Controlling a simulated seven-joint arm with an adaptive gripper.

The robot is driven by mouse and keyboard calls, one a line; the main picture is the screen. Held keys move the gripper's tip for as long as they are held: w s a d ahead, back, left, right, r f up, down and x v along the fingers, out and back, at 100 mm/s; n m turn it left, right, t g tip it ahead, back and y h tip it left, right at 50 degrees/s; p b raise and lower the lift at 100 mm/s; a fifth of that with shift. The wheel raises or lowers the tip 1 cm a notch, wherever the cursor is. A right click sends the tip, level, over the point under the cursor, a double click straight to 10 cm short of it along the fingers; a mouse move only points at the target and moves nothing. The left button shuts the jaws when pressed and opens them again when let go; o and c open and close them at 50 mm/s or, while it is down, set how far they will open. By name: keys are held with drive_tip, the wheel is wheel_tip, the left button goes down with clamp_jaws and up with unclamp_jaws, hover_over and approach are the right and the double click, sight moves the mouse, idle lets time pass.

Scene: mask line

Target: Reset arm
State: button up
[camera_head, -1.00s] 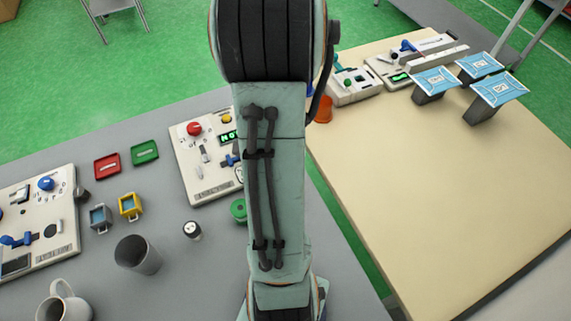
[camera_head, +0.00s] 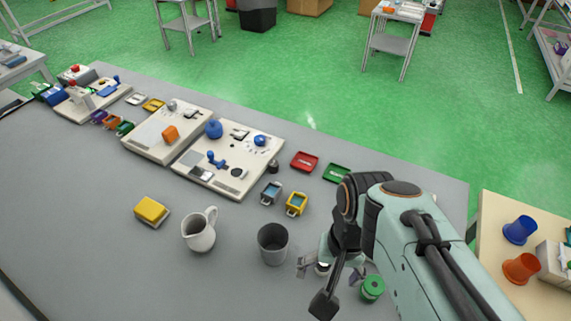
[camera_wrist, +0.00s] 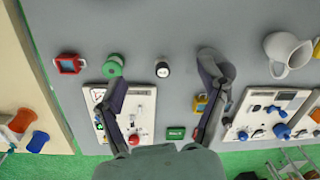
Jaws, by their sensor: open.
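My gripper (camera_head: 332,270) is at the lower right in the head view, over the grey table (camera_head: 100,225). Its two fingers are spread, with nothing held between them. In the wrist view my gripper (camera_wrist: 162,78) frames a small white-and-black cylinder (camera_wrist: 162,70) on the table below. A green spool (camera_wrist: 113,66) is by the left finger; it also shows in the head view (camera_head: 373,288). A grey cup (camera_head: 272,246) stands just left of my gripper in the head view. In the wrist view the right finger partly covers it.
A white pitcher (camera_head: 199,232) and a yellow block (camera_head: 151,210) stand further left. Control panels (camera_head: 222,180) line the far table edge, near a red tray (camera_head: 304,161) and green tray (camera_head: 337,173). A beige table (camera_head: 490,215) holds blue and orange cups. The table's front left is clear.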

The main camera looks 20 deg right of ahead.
drive_tip(key=s+a+n, duration=0.1)
drive_tip(key=n, duration=0.1)
drive_tip(key=s+a+r+n, duration=0.1)
drive_tip(key=a+n, duration=0.1)
drive_tip(key=s+a+n, duration=0.1)
drive_tip(key=n, duration=0.1)
drive_tip(key=shift+s+a+r, duration=0.2)
drive_tip(key=shift+a, duration=0.1)
